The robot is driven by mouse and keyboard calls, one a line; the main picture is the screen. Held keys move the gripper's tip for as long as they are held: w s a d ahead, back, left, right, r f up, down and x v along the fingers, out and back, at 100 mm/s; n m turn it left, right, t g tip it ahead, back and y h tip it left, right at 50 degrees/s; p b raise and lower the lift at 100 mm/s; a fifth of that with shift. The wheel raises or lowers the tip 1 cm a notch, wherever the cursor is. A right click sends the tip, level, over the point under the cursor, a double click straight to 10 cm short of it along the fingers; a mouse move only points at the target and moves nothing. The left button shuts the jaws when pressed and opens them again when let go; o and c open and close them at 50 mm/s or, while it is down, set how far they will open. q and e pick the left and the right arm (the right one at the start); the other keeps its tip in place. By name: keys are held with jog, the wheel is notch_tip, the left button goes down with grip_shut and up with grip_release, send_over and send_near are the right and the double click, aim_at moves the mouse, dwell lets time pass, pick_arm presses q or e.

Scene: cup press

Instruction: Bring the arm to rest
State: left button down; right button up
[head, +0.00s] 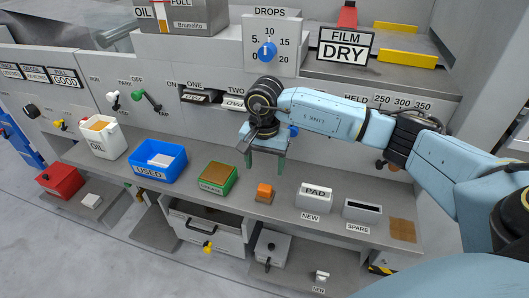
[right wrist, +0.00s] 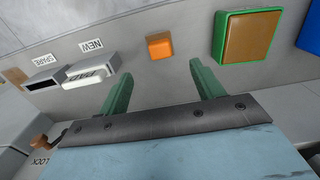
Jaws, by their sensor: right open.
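My right arm (head: 330,112) reaches in from the right in the head view. My right gripper (head: 264,160) hangs over the grey shelf, fingers down, above and behind a small orange block (head: 264,191). In the right wrist view its two green fingers (right wrist: 156,88) stand wide apart with nothing between them. The orange block (right wrist: 159,45) lies on the shelf beyond the fingertips, apart from them. My left gripper is not in the head view.
The panel behind has a blue DROPS knob (head: 267,51). An open drawer (head: 207,228) juts out below.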

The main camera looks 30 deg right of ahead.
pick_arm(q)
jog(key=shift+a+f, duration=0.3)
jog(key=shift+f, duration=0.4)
pick_arm(e)
jog(key=shift+r, duration=0.95)
